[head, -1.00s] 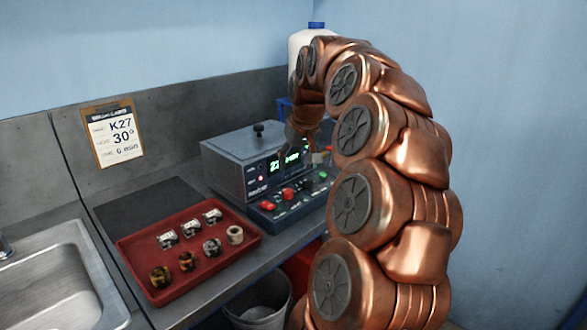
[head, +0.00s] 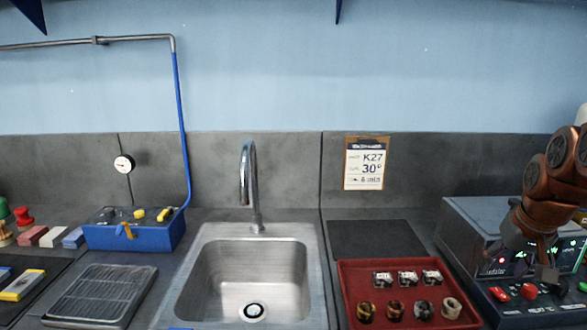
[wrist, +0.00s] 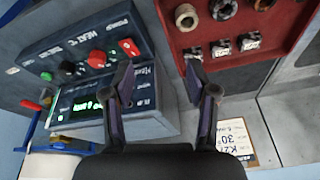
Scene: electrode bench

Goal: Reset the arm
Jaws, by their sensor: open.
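My copper-coloured arm (head: 555,170) shows at the right edge of the head view, partly cut off. My gripper (wrist: 162,78) hangs down in front of the grey instrument box (head: 478,232) and above its control panel. In the wrist view its two dark fingers stand apart with nothing between them. The box's lit green display (wrist: 78,110) shows left of the fingers, and the red tray (wrist: 215,35) lies beyond them to the right.
The red tray (head: 350,290) holds several small fittings. A steel sink (head: 205,270) with a tap (head: 246,185) is in the middle. A card on a clipboard (head: 366,163) hangs on the backsplash. A blue box with valves (head: 135,237) and a drying rack (head: 100,292) are on the left.

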